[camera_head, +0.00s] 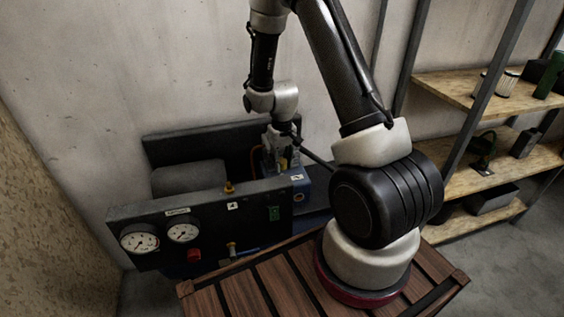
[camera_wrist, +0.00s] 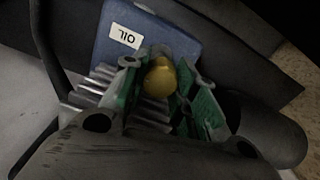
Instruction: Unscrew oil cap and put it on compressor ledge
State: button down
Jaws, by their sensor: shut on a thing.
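The yellow oil cap (camera_wrist: 160,78) sits between the green-padded fingers of my gripper (camera_wrist: 160,88) in the wrist view. My gripper is shut on it. Behind the cap is the blue oil housing (camera_wrist: 150,35) with a white OIL label (camera_wrist: 125,36). I cannot tell whether the cap is still seated in the housing. The front panel of the compressor (camera_head: 125,212) has a flat top edge.
Two gauges (camera_head: 139,241), a red knob (camera_head: 194,254) and a brass fitting (camera_head: 229,187) are on the panel side. A wall stands close behind the compressor. Wooden shelves (camera_head: 455,88) with parts are at the right. A slatted wooden platform (camera_head: 240,293) lies in front.

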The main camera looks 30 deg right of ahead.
aim_at(282, 161)
jog(key=shift+r, duration=0.15)
jog(key=shift+r, duration=1.85)
jog(key=w+a+r, duration=0.2)
jog(key=w+a, duration=0.1)
jog(key=a, duration=0.3)
jog(key=shift+a, duration=0.15)
